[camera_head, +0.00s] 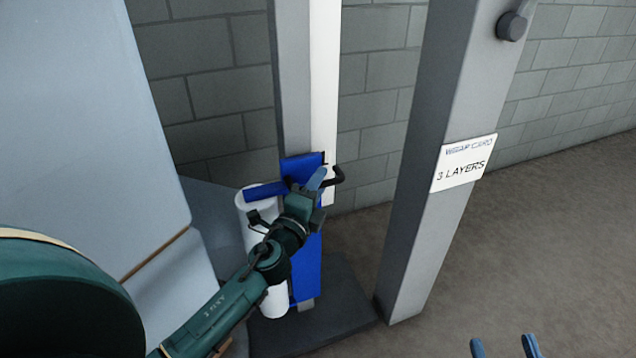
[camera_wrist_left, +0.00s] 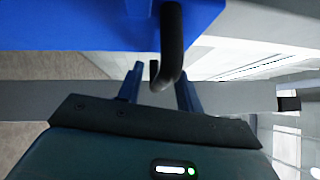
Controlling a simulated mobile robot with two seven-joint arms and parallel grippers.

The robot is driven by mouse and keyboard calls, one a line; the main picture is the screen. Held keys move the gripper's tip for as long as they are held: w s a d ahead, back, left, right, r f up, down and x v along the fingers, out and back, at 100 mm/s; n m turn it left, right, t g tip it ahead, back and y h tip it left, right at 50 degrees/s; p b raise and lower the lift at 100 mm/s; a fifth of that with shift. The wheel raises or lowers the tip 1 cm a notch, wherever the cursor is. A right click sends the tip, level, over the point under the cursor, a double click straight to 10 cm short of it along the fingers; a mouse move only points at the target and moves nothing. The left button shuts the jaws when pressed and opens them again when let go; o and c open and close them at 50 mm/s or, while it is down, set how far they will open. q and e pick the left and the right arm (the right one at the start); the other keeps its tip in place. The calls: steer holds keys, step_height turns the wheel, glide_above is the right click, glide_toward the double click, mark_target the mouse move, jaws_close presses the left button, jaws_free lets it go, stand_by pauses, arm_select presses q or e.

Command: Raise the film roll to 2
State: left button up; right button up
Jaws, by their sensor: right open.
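The white film roll (camera_head: 257,222) stands upright on a blue carriage (camera_head: 308,262) low on a grey mast (camera_head: 295,80), partly hidden behind my left arm. A black crank-like handle (camera_head: 336,177) sticks out of the carriage's upper end. My left gripper (camera_head: 318,180) is at this handle. In the left wrist view the black handle (camera_wrist_left: 170,45) hangs between the two blue fingers, which stand apart with a gap beside it. My right gripper (camera_head: 505,347) is open and empty at the bottom right, only its fingertips showing. No 2 mark is legible.
A white strip (camera_head: 325,90) runs along the mast. A grey post (camera_head: 430,170) to the right bears a card (camera_head: 464,163) reading "WRAP CARD 3 LAYERS". A dark base plate (camera_head: 345,325) lies below. A large pale-blue wrapped load (camera_head: 110,140) fills the left. Floor at right is clear.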

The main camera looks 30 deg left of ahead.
arm_select(q)
steer(key=shift+w, duration=0.2)
jaws_close()
stand_by(0.3)
